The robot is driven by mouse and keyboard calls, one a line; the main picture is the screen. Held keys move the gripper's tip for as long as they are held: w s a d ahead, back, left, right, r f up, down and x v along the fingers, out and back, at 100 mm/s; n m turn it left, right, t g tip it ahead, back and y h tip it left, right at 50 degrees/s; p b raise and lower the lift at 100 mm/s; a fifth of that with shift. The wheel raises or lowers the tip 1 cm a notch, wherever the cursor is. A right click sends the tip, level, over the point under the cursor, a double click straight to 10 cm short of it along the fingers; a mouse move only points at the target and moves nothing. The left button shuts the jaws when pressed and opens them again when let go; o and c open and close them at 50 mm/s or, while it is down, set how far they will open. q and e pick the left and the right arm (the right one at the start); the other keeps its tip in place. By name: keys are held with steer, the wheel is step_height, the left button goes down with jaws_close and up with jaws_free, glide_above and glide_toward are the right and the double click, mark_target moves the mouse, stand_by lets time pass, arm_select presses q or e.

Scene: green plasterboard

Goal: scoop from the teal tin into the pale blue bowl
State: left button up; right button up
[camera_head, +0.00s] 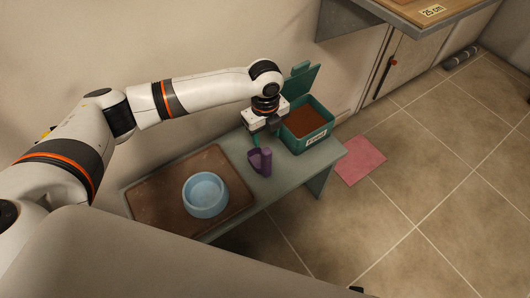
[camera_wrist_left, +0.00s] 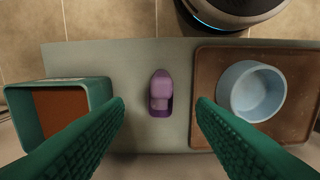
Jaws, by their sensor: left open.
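The teal tin (camera_head: 321,144) stands open at the right end of the bench, its lid raised at the back and brown contents inside. It also shows at the left of the wrist view (camera_wrist_left: 70,82). The pale blue bowl (camera_head: 205,195) sits at the other end; the wrist view shows it at right (camera_wrist_left: 252,92). A purple scoop (camera_head: 261,162) stands on the bench between them, and in the wrist view (camera_wrist_left: 160,92) it appears between my fingertips. My left gripper (camera_head: 262,137) is open and empty, above the bench beside the tin, apart from the scoop. My right gripper is not seen.
The bowl rests on a brown tray (camera_head: 150,207) on the grey-green bench (camera_head: 232,146). A wall runs behind the bench. A pink mat (camera_head: 360,160) lies on the tiled floor to the right. A raised shelf (camera_head: 425,12) is at the upper right.

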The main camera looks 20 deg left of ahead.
mark_target(264, 150)
arm_select(q)
steer(key=shift+a+f, duration=0.15)
steer(key=f, duration=0.3)
steer(key=f+b, duration=0.1)
steer(key=f, duration=0.1)
steer(key=shift+s, duration=0.25)
steer(key=f+b, duration=0.1)
steer(key=f, duration=0.4)
steer(key=shift+w+f+b, duration=0.2)
steer(key=shift+f+b, duration=0.05)
steer(key=shift+b, duration=0.1)
steer(key=shift+f, duration=0.25)
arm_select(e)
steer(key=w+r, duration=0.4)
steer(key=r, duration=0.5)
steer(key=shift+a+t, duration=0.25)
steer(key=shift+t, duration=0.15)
arm_select(q)
steer(key=shift+c, duration=0.3)
jaws_close()
